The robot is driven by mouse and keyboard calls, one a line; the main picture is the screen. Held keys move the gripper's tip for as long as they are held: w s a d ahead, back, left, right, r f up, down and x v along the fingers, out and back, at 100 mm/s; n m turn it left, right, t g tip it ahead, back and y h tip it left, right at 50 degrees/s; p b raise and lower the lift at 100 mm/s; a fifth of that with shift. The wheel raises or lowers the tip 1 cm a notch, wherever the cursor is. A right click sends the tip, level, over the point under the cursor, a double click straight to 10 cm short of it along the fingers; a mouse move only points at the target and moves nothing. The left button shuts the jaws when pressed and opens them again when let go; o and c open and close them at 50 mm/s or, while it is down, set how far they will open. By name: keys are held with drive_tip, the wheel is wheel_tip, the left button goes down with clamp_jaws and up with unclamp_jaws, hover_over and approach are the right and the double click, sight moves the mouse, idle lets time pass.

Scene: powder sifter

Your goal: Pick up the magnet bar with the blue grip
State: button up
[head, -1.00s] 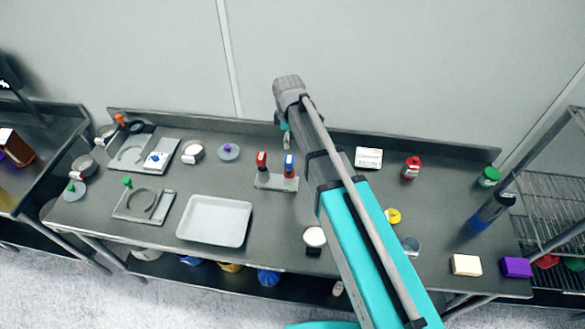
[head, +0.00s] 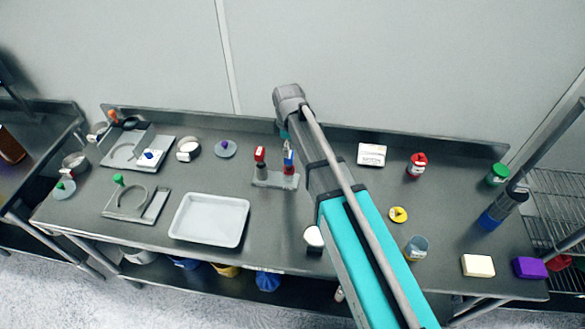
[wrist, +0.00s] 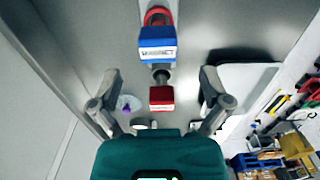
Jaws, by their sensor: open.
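The magnet bar with the blue grip (head: 288,160) stands upright in a grey holder (head: 275,180) toward the back of the table, partly hidden by my arm. In the wrist view its blue grip (wrist: 157,42) with a white label lies above and beyond my fingertips. A similar bar with a red grip (head: 259,155) stands left of it in the holder. That red grip (wrist: 161,98) shows between my fingers in the wrist view. My gripper (wrist: 160,88) is open and empty, with its fingers spread wide. In the head view it is mostly hidden behind my arm.
A white tray (head: 209,220) lies front left of the holder. A disc with a purple knob (head: 225,149) is to its left. A white box (head: 372,154) and a red-capped jar (head: 417,164) stand to the right. A raised edge runs along the back wall.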

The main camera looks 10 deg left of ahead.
sight(289, 159)
drive_tip(key=shift+f+b, duration=0.55)
drive_tip(key=shift+f, duration=0.3)
drive_tip(key=shift+w+f+b, duration=0.15)
drive_tip(key=shift+f+b, duration=2.45)
clamp_jaws()
drive_tip(key=shift+r, duration=0.2)
wheel_tip(289, 159, up, 10)
drive_tip(key=p, duration=1)
drive_tip(key=shift+f, duration=0.2)
